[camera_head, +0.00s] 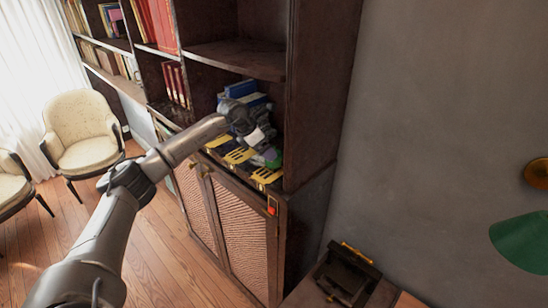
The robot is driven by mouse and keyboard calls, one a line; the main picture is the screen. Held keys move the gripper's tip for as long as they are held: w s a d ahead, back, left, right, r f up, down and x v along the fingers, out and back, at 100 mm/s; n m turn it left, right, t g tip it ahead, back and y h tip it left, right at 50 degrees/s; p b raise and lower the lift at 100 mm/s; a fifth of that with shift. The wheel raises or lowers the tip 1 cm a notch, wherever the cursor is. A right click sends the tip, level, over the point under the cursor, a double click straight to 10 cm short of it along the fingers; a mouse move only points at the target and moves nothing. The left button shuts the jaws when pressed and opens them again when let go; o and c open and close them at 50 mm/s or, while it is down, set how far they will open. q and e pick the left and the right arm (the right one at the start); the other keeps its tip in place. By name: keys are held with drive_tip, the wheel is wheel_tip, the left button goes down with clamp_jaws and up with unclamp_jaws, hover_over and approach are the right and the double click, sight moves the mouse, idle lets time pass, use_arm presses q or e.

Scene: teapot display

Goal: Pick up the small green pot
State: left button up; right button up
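A small green thing (276,161), which looks like the small green pot, shows at the front right of the cabinet's shelf. Most of it is hidden behind my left gripper (268,150). My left arm comes in from the left and reaches into the open shelf, with the gripper at or right beside the green pot. The fingers are too small and overlapped to tell whether they are open or shut on it. My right gripper is not in view.
Black-and-yellow stands (238,155) line the shelf's front edge. Blue books (240,89) stand behind my gripper. The cabinet's right side wall (313,90) is close to it. A dark device (347,272) and a green lampshade (522,242) are at right. Cream chairs (82,122) stand left.

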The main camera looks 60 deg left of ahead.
sight(276, 164)
use_arm(q)
drive_tip(key=shift+p+x, duration=0.7)
drive_tip(key=shift+x, duration=1.65)
drive_tip(key=shift+w+f, duration=0.15)
drive_tip(key=shift+f, duration=0.4)
drive_tip(key=c, duration=1.1)
drive_tip(key=shift+r, duration=0.1)
